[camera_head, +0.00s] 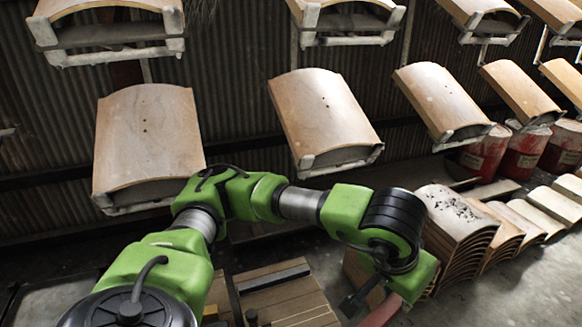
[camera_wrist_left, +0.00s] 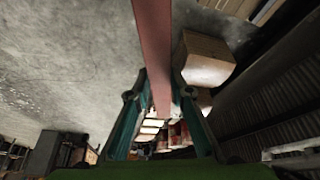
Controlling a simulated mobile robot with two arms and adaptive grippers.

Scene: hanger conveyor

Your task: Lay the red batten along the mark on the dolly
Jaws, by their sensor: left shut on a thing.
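My left gripper (camera_head: 368,298) is at the lower right of the head view, at the end of the green arm, partly hidden by its wrist. It is shut on the red batten (camera_head: 384,311), of which only a short piece shows at the bottom edge. In the left wrist view the red batten (camera_wrist_left: 153,45) runs from the top edge down between the two teal fingers of the gripper (camera_wrist_left: 160,112). A slatted wooden platform, apparently the dolly (camera_head: 288,301), lies left of the gripper. A dark strip (camera_head: 272,277) crosses it; I cannot tell whether this is the mark. My right gripper is not in view.
Stacked curved wooden panels (camera_head: 455,226) stand right of the gripper on the concrete floor (camera_head: 515,285). Red drums (camera_head: 483,152) stand behind. Curved panels (camera_head: 322,112) hang on hangers above the arm, before a corrugated wall (camera_head: 235,85). Floor at lower right is clear.

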